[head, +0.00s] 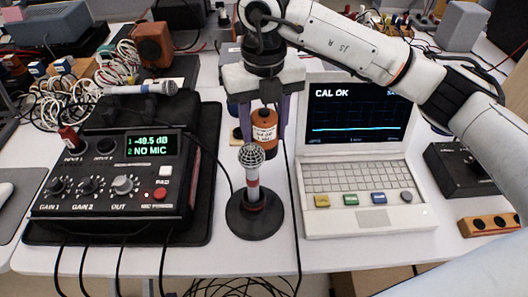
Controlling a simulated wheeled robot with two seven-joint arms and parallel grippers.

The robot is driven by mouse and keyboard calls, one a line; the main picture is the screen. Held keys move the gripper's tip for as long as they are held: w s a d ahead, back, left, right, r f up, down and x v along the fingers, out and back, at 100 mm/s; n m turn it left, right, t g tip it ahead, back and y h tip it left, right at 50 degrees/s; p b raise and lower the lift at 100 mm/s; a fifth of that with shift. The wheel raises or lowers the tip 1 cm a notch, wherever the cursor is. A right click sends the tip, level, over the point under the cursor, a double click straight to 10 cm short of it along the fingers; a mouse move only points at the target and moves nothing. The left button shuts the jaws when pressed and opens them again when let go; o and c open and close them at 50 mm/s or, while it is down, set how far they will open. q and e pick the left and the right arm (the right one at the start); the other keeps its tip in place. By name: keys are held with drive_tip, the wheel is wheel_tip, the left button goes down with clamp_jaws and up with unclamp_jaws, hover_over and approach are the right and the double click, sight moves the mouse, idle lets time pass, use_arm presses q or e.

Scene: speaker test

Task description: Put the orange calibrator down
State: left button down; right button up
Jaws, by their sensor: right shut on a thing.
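The orange calibrator (264,128) is a small orange cylinder with a pale label. My right gripper (264,116) points down and is shut on it, one finger on each side. The calibrator appears upright, just above and behind the silver mesh head of the microphone (251,157) in the picture. I cannot tell whether it touches the table behind or hangs above it. The microphone stands upright in a round black base (254,214) with a red and white band on its body. My left gripper is not in view.
A white laptop-like analyser (352,218) showing "CAL OK" stands at right. Another microphone (142,89), cables and an orange speaker (153,44) lie behind. Bare white table (262,256) shows in front.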

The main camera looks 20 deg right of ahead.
wheel_tip(320, 180, down, 5)
drive_tip(key=shift+f, duration=0.2)
idle(0.3)
drive_tip(key=shift+f+b, duration=0.2)
drive_tip(key=shift+b, duration=0.1)
drive_tip(key=o, duration=1.3)
drive_tip(key=shift+c, duration=0.2)
drive_tip(key=shift+r, duration=0.1)
